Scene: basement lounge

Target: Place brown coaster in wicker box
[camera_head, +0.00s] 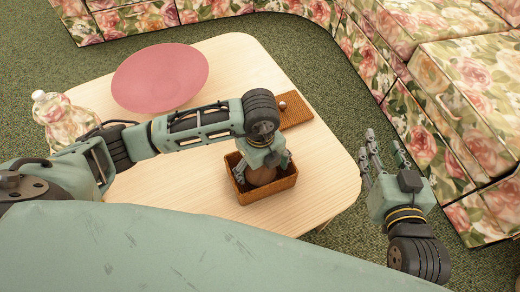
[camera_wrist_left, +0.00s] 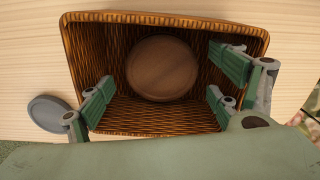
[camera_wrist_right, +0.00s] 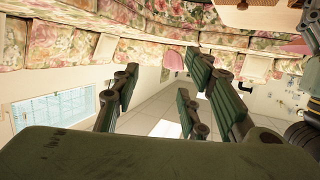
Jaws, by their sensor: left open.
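The wicker box (camera_head: 268,193) stands open on the table; it also shows in the left wrist view (camera_wrist_left: 150,131). The round brown coaster (camera_wrist_left: 162,68) is inside the box, within its walls in the left wrist view. Whether it lies quite flat on the bottom is hard to tell. My left gripper (camera_head: 262,174) reaches down into the box. Its fingers (camera_wrist_left: 165,85) are spread wide, with the coaster apart from them. My right gripper (camera_head: 384,150) is empty and open, off the table's right side; its fingers show apart in the right wrist view (camera_wrist_right: 160,98).
A woven panel with a small knob (camera_head: 296,113) lies behind the box. A pink plate (camera_head: 160,78) and a clear bottle (camera_head: 62,120) stand on the table (camera_head: 240,58) at left. A grey disc (camera_wrist_left: 47,114) lies beside the box. Floral sofas (camera_head: 455,75) border the right.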

